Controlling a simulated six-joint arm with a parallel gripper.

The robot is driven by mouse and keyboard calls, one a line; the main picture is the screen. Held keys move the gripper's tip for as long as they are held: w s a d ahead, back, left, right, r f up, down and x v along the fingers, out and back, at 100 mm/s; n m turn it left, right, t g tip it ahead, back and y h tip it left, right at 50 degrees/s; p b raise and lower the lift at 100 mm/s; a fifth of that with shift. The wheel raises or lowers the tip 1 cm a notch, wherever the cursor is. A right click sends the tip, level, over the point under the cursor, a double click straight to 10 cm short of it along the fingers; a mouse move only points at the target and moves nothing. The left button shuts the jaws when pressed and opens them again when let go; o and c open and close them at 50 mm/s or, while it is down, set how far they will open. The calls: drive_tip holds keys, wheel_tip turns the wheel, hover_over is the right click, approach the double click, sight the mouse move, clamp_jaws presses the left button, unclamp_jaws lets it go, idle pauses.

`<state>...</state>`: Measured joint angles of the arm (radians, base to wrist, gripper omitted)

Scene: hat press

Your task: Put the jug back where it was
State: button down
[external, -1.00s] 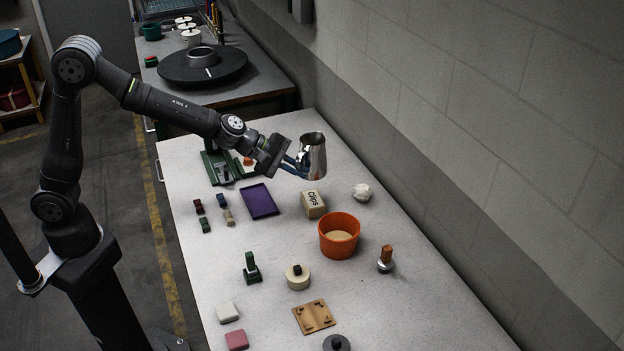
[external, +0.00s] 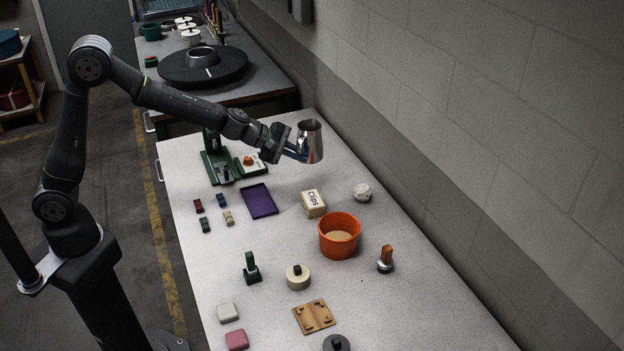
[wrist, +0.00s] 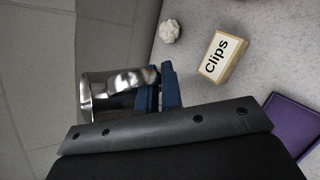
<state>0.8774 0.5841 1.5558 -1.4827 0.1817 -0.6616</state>
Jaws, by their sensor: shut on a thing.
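A shiny metal jug (external: 311,141) is in the air above the far part of the table, slightly tilted in the external view. It also shows in the wrist view (wrist: 100,97), left of the fingers. My gripper (external: 290,150) is shut on the jug, on the side towards my arm. In the wrist view the blue fingers (wrist: 168,90) meet at the jug's near side; the handle is mostly hidden by them.
Below lie a Clips box (external: 314,203), a white crumpled lump (external: 362,192), a purple tray (external: 259,201) and an orange tub (external: 339,236). A green press (external: 216,165) stands at the back left. The wall runs along the right. The table's far right corner looks clear.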

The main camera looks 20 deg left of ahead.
drive_tip(key=w+a+f, duration=0.1)
drive_tip(key=w+f, duration=0.2)
drive_tip(key=w+a+f, duration=0.1)
drive_tip(key=w+f, duration=0.2)
drive_tip(key=w, duration=0.1)
drive_tip(key=w+a+f, duration=0.1)
drive_tip(key=w+f, duration=0.3)
drive_tip(key=shift+w, duration=0.15)
drive_tip(key=shift+f, duration=2)
drive_tip(key=shift+f, duration=0.1)
drive_tip(key=c, duration=1.6)
unclamp_jaws()
drive_tip(key=shift+a, duration=0.1)
drive_tip(key=v, duration=1.2)
